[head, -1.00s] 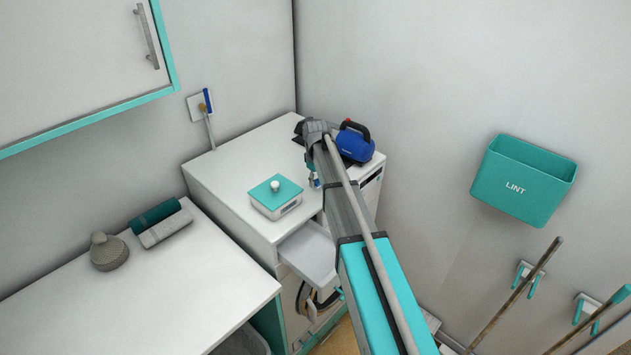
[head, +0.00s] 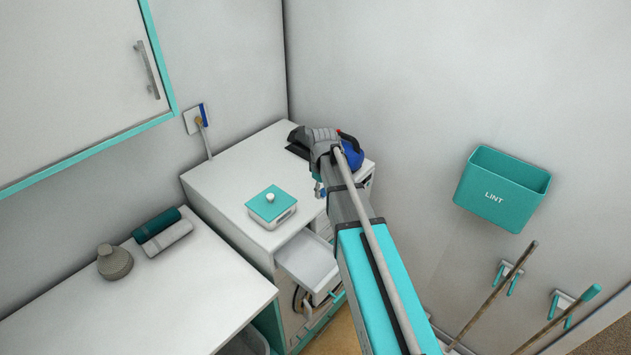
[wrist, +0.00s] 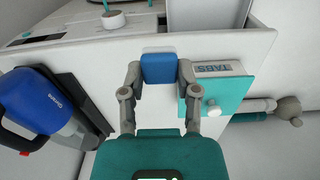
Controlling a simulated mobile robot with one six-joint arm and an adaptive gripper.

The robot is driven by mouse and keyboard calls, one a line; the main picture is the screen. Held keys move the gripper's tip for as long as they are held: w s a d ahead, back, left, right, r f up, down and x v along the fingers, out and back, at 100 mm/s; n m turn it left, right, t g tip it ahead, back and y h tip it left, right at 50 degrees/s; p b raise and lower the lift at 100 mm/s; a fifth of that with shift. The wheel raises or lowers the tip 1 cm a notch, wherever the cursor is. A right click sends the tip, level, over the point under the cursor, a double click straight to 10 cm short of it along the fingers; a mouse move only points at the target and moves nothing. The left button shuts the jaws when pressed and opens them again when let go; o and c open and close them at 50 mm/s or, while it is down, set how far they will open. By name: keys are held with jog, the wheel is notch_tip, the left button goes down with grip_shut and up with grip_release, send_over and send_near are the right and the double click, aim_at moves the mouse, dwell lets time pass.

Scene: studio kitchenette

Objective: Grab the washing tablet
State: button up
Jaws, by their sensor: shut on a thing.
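The washing tablet (wrist: 160,67) is a small blue block with rounded corners, seen in the wrist view. My gripper (wrist: 160,70) is shut on it, one grey finger against each side. In the head view, the gripper (head: 320,186) is over the right part of the white machine top. A speck of blue at its tip there is too small to make out well. The white box with a teal lid and round white knob (head: 271,204) stands to its left, closed. In the wrist view this box (wrist: 219,70) reads "TABS", close to the right finger.
A blue handheld vacuum (wrist: 38,101) lies on a dark base on the machine top (head: 232,167), partly behind my wrist in the head view. A drawer (head: 308,259) stands open at the front. A teal lint bin (head: 502,190) hangs on the right wall.

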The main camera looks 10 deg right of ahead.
jog(key=shift+s+d+r+p, duration=0.2)
jog(key=shift+s+r, duration=0.1)
jog(key=shift+s, duration=0.4)
jog(key=shift+s+d+r+p, duration=0.1)
jog(key=shift+s+r+p, duration=0.15)
jog(key=shift+s, duration=0.4)
jog(key=shift+a, duration=0.1)
